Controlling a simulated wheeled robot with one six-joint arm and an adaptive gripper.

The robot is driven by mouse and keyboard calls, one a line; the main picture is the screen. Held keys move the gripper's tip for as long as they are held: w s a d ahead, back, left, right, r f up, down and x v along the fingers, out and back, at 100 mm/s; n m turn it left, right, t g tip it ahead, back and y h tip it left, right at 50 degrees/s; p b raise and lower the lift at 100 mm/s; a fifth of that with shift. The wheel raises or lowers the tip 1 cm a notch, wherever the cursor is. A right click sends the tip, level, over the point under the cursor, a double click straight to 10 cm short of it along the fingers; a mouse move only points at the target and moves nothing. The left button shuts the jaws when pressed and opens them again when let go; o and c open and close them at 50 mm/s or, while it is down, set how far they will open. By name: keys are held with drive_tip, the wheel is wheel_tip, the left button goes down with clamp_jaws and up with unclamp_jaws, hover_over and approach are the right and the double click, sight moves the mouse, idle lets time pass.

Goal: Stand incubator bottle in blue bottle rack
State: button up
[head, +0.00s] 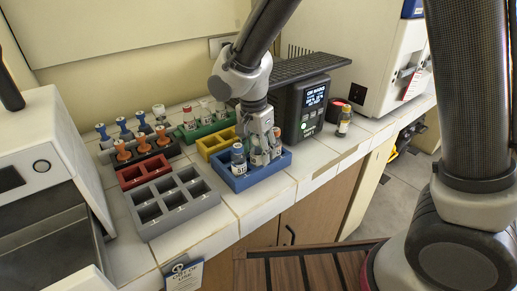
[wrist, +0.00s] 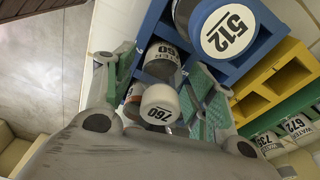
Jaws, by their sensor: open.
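The blue bottle rack (head: 262,179) stands near the counter's front edge; its wall also shows in the wrist view (wrist: 233,71). My gripper (head: 262,152) is over the rack, pointing down. In the wrist view it is open, its green-padded fingers on both sides of a white-capped bottle marked 760 (wrist: 160,104). That bottle appears to stand in the rack; its base is hidden. Another labelled bottle (wrist: 162,58) is just beyond it.
A yellow rack (head: 215,141) and a green rack (head: 190,134) with white- and red-capped bottles stand behind. Red (head: 144,171) and grey (head: 173,203) racks are at left. An amber bottle (head: 344,121) stands at right, near a black device (head: 305,108).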

drive_tip(key=r, duration=0.8)
drive_tip(key=s+a+r, duration=0.1)
drive_tip(key=r, duration=0.3)
drive_tip(key=shift+n, duration=1.2)
drive_tip(key=s+d+r+n+t, duration=0.1)
drive_tip(key=s+d, duration=0.4)
drive_tip(key=d, duration=0.6)
drive_tip(key=s+d+r+n+t, duration=0.1)
drive_tip(key=s+d+r+n, duration=0.2)
drive_tip(key=d, duration=0.8)
drive_tip(key=s+d+r+n+t+y, duration=0.1)
drive_tip(key=s+d+r+n, duration=0.1)
drive_tip(key=s+d, duration=0.5)
drive_tip(key=d, duration=0.4)
drive_tip(key=shift+s+d+r+n, duration=0.25)
drive_tip(key=shift+d+r+n, duration=0.05)
drive_tip(key=shift+r+n, duration=0.1)
drive_tip(key=shift+d, duration=0.15)
drive_tip(key=shift+c, duration=0.5)
